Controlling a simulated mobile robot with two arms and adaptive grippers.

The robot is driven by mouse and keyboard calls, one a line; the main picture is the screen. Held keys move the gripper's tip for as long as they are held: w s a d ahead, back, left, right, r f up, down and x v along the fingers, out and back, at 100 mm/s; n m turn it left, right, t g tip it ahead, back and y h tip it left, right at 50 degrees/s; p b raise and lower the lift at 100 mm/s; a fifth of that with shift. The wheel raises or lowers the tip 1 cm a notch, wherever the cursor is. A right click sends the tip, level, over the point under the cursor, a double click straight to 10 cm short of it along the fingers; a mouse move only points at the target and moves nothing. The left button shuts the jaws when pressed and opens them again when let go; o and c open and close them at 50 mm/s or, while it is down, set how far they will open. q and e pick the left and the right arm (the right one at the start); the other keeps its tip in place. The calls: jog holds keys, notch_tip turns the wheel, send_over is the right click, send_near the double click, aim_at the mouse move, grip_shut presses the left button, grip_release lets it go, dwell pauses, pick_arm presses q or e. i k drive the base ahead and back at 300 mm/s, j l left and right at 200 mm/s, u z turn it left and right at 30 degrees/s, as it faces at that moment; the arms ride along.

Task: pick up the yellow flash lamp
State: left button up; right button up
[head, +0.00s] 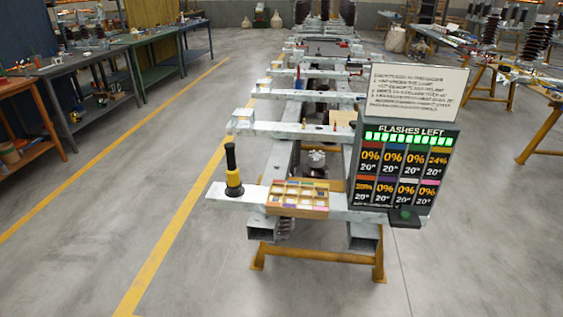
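The yellow flash lamp (233,172) stands upright at the left end of the nearest pale crossbeam (222,193) of a long frame. It has a black upper part, a yellow band in its middle and a dark base. Nothing touches it except the beam below. Neither of my grippers shows in the head view.
A wooden compartment tray (298,211) sits right of the lamp on the same beam. A dark panel headed "FLASHES LEFT" (405,165) stands at the beam's right, with a white text sign (417,91) above. Workbenches (95,65) line the left. The floor (170,240) before the lamp is clear.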

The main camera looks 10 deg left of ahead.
aim_at(233, 182)
jog(key=i+l+u, duration=0.45)
jog(key=i+l, duration=0.45)
jog(key=i, duration=0.1)
